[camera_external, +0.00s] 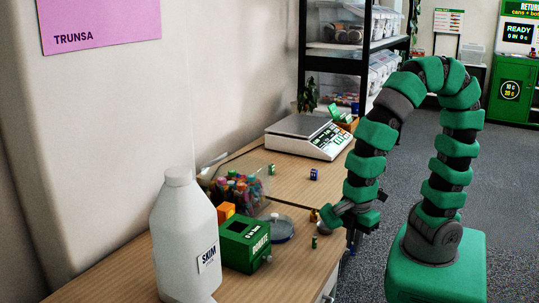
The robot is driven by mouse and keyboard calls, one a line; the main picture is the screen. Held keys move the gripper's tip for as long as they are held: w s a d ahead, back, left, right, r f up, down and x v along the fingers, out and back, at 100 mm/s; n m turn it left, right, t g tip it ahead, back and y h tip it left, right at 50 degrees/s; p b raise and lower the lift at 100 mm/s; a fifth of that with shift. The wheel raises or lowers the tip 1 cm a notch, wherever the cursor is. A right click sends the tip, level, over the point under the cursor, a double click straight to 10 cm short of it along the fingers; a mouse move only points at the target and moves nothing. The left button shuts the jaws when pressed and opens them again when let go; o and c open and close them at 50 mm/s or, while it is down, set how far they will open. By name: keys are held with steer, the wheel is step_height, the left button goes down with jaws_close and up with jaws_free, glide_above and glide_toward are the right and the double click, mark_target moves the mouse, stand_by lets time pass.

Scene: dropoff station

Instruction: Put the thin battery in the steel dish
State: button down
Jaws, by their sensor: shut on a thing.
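My gripper (325,215) is over the right edge of the wooden table, with its tip pointing left. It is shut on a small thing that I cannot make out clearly. A small gold-brown piece (313,215) shows at its tip; I cannot tell if this is what it holds. A small dark green cylinder, like a battery (314,242), stands upright on the table below the gripper. I cannot tell which is the thin battery. A shallow round dish with a bluish-grey rim (283,238) lies left of the gripper, apart from it, partly behind the green box.
A green donation box (245,245) and a large white jug (184,235) stand in front. A clear bin of coloured pieces (239,188) is behind the dish. A white scale (307,137) is at the back.

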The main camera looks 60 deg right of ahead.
steer(key=shift+s+d+b, duration=0.85)
steer(key=shift+d+b, duration=2.65)
steer(key=shift+d, duration=4.9)
steer(key=p, duration=0.2)
glide_above(326, 228)
steer(key=a, duration=0.1)
steer(key=shift+s+a+f, duration=0.1)
steer(key=shift+s+f, duration=0.15)
steer(key=shift+f, duration=0.4)
steer(key=shift+f+b, duration=0.9)
steer(key=shift+f, duration=0.8)
steer(key=shift+f, duration=0.15)
steer(key=c, duration=1.7)
jaws_free()
steer(key=shift+c, duration=0.2)
